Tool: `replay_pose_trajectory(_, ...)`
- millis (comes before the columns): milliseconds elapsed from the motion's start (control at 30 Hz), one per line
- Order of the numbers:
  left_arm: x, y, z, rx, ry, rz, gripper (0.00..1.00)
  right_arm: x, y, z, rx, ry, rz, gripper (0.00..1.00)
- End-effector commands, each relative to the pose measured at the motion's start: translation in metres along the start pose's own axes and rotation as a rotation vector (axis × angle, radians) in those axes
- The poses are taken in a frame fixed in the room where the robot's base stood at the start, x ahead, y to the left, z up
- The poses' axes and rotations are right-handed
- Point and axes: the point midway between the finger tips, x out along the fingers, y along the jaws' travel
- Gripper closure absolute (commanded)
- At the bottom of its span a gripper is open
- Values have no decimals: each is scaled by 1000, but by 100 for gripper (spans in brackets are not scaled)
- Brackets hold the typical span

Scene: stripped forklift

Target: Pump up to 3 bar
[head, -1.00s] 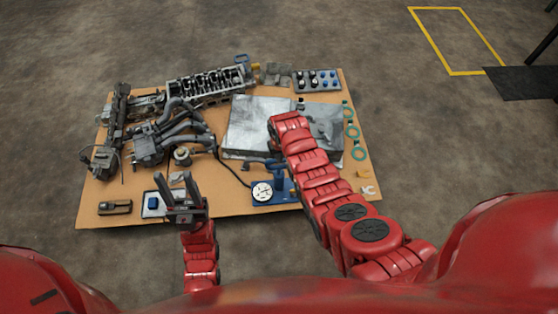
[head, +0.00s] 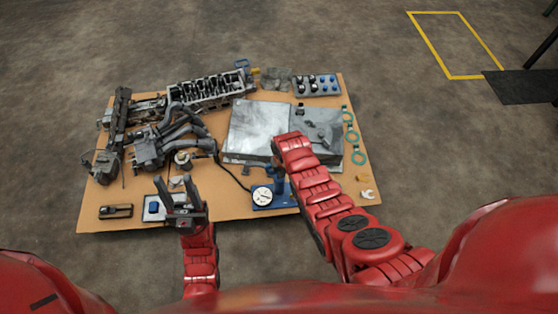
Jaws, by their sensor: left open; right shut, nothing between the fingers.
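The blue pump (head: 272,202) stands on the front edge of the brown mat, with a round white gauge (head: 262,196) facing up. The gauge's needle and numbers are too small to read. A dark hose runs from the pump up-left towards the engine parts. My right gripper (head: 278,161) is shut and empty, directly above the pump's upper part. My red wrist partly hides it and the pump handle, so I cannot tell whether they touch. My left gripper (head: 180,205) is open and empty, fingers pointing up in the picture, over a small tray with a blue block (head: 153,208).
Dark engine parts (head: 150,148) and a cylinder head (head: 210,88) fill the mat's left and back. A grey metal box (head: 258,128) lies behind the pump. Green rings (head: 352,135) lie along the right edge.

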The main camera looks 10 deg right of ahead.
Motion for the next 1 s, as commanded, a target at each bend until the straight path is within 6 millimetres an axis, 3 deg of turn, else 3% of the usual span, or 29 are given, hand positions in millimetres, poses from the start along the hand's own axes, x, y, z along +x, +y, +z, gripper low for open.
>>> replay_pose_trajectory(467, 4, 0, -1, 0, -1, 0, 50, -9, 0, -1, 0, 8, -1, 100)
replay_pose_trajectory(767, 11, 0, -2, 0, 0, 0, 50, -49, 0, -1, 0, 10, -1, 100)
replay_pose_trajectory(1000, 14, -1, -2, 0, 0, 0, 50, -94, 0, 0, 0, 8, -1, 100)
